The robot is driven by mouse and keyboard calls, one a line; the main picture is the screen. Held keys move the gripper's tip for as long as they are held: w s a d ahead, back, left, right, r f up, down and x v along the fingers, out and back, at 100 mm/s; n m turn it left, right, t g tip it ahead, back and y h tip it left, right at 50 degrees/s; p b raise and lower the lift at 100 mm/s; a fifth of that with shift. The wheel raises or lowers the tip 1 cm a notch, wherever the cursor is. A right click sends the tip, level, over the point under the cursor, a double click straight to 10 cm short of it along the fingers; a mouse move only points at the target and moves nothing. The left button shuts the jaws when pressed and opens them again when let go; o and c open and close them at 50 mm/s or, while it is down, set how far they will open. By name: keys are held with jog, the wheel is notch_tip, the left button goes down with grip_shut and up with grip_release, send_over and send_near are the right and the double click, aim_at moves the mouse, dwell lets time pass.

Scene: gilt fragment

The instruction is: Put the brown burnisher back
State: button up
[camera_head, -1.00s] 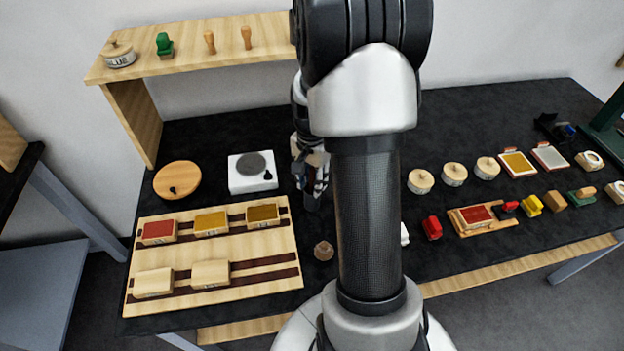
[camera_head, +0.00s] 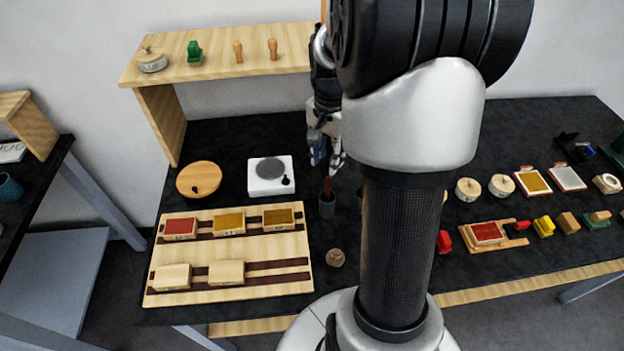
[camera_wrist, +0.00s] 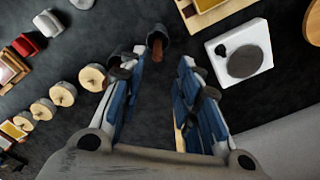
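A brown stick-like tool (camera_head: 328,186), which looks like the burnisher, stands upright in a small dark cup (camera_head: 327,208) on the black table, right of the wooden tray. In the wrist view the brown tool (camera_wrist: 157,43) shows beyond the fingertips, in its cup (camera_wrist: 149,27). My gripper (camera_head: 327,161) hangs just above and behind the cup in the head view. In the wrist view my gripper (camera_wrist: 162,63) has its fingers wide apart with nothing held between them. A second dark cup (camera_wrist: 117,58) is partly hidden behind the left finger.
A white hot plate (camera_head: 270,188) and a round wooden board (camera_head: 199,179) lie to the left. The wooden tray (camera_head: 228,293) carries several blocks. A small brown knob-like object (camera_head: 335,257) sits in front of the cup. A raised shelf (camera_head: 215,66) stands behind. My arm hides the table's middle.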

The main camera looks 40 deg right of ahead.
jog(key=s+a+r+n+t, duration=0.2)
jog(key=s+a+r+n, duration=0.3)
jog(key=a, duration=0.4)
jog(key=s+a+r+n+t, duration=0.1)
jog(key=s+a+r+n, duration=0.25)
jog(key=a+r, duration=0.35)
jog(key=s+a+n+t, duration=0.1)
jog(key=s+a+n, duration=0.5)
jog(key=shift+s+a+f, duration=0.15)
jog(key=shift+a+f, duration=0.15)
jog(key=shift+a, duration=0.1)
